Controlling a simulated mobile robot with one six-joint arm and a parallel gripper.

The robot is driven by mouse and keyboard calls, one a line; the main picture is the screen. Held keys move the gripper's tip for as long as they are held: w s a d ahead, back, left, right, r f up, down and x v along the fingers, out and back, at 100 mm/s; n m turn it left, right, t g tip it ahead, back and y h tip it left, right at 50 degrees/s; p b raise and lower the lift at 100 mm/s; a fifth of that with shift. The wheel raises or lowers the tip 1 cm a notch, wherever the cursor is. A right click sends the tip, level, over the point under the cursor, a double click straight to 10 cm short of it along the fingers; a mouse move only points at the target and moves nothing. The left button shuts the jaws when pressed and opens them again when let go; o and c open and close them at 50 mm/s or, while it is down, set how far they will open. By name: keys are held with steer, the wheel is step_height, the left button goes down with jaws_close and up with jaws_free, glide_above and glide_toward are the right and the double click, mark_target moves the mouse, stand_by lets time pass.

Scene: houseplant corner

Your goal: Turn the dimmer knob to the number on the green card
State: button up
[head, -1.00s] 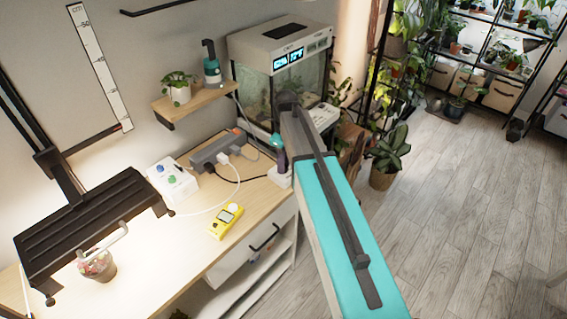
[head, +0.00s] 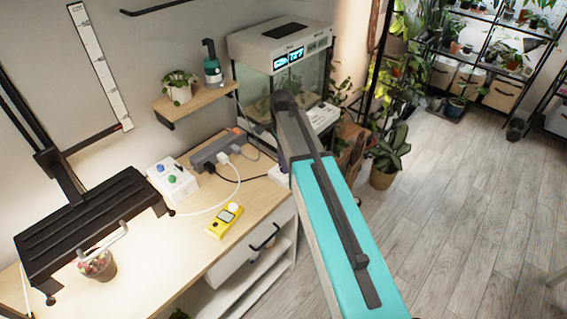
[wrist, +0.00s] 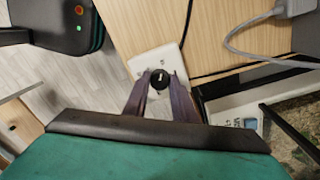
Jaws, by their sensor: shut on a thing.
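The dimmer knob (wrist: 159,77) is a small round black knob with a pale pointer mark, on a white plate (wrist: 148,62) at the desk edge in the wrist view. My gripper (wrist: 160,80) has its two dark purplish fingers either side of the knob, shut on it. Numbers around the knob are too small or hidden to read. In the head view the white dimmer housing (head: 278,175) shows only in part beside my arm, which hides the knob and fingers. I cannot make out a green card in either view.
A white box with green and blue knobs (head: 172,180), a grey power strip (head: 216,150) with cables and a yellow meter (head: 225,220) lie on the desk (head: 170,250). A glass tank (head: 290,80) stands behind my arm. The floor at right is open.

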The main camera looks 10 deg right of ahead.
steer(key=shift+n, duration=0.3)
steer(key=o, duration=1)
steer(key=shift+o, duration=0.2)
steer(key=shift+r, duration=0.15)
step_height(320, 180, up, 13)
steer(key=b, duration=0.3)
steer(key=shift+w+r, duration=0.2)
steer(key=shift+w, duration=0.05)
steer(key=shift+a, duration=0.15)
